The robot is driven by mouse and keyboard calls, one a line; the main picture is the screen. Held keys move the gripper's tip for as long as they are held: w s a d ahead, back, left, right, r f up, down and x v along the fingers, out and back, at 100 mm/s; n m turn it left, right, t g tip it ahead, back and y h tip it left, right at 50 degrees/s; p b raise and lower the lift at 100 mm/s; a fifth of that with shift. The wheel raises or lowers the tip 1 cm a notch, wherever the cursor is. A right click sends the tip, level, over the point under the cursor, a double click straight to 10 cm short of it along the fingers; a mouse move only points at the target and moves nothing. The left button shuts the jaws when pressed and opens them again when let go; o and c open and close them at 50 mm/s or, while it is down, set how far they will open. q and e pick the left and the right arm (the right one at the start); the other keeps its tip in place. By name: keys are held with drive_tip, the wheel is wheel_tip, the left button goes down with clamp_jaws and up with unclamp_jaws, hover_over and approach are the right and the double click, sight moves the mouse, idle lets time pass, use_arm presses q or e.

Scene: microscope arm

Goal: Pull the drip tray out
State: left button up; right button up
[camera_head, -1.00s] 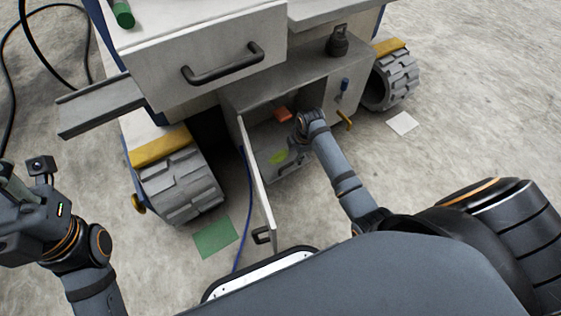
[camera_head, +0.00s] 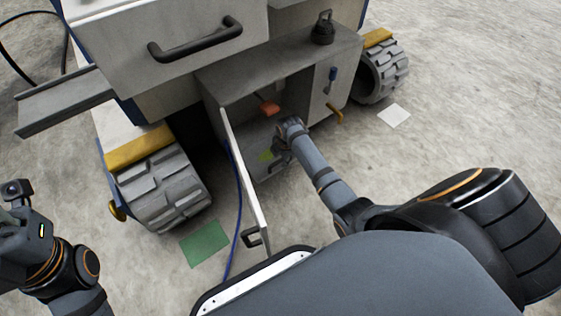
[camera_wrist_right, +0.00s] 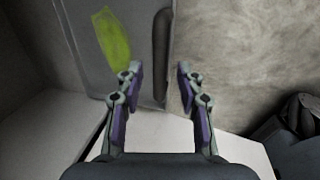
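The drip tray (camera_head: 251,165) appears to be the grey tray low inside the open cabinet, with a yellow-green patch (camera_head: 266,155) on it. In the right wrist view the tray (camera_wrist_right: 85,75) shows the patch (camera_wrist_right: 112,38) and a dark bar handle (camera_wrist_right: 161,45). My right gripper (camera_wrist_right: 159,70) is open, and the handle shows between its two fingers; I cannot tell how deep it lies between them. In the head view my right gripper (camera_head: 283,142) is at the tray's front and hides the handle. My left gripper (camera_head: 12,205) is at the left edge, its fingers cut off.
The cabinet door (camera_head: 243,180) stands open to the left of my right forearm, with a blue hose (camera_head: 237,205) beside it. An orange-red object (camera_head: 270,108) is inside the cabinet. A drawer with a black handle (camera_head: 195,45) is above. Tracked wheels (camera_head: 165,190) flank the cabinet.

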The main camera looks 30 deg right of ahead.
clamp_jaws()
idle(0.4)
drive_tip(key=s+p, duration=0.2)
drive_tip(key=p, duration=0.2)
drive_tip(key=shift+d, duration=0.15)
unclamp_jaws()
